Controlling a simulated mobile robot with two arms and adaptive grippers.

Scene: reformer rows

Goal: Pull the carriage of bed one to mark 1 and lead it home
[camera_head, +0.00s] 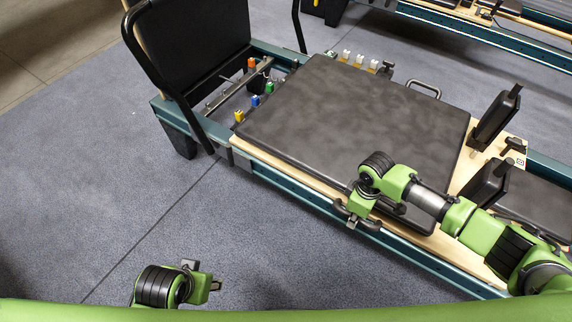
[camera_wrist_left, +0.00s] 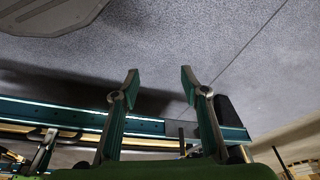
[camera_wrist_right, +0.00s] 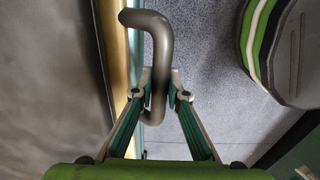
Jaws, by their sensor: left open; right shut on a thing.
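The carriage of bed one is a dark padded platform (camera_head: 350,115) on a wood and teal frame (camera_head: 300,195). Two upright black shoulder rests (camera_head: 497,118) stand at its right end. My right gripper (camera_head: 352,215) is at the near side of the carriage. In the right wrist view its fingers (camera_wrist_right: 160,92) are shut on a bent grey handle (camera_wrist_right: 150,22). My left gripper (camera_head: 214,285) is low over the floor, away from the bed. In the left wrist view its fingers (camera_wrist_left: 160,82) are apart with nothing between them. I cannot make out mark 1.
Orange (camera_head: 251,63), blue (camera_head: 255,100), green (camera_head: 270,87) and yellow (camera_head: 239,116) spring knobs sit at the bed's left end, below a black upright board (camera_head: 195,45). A second handle (camera_head: 424,87) is on the far side. Another bed (camera_head: 490,40) stands behind. The near floor is clear.

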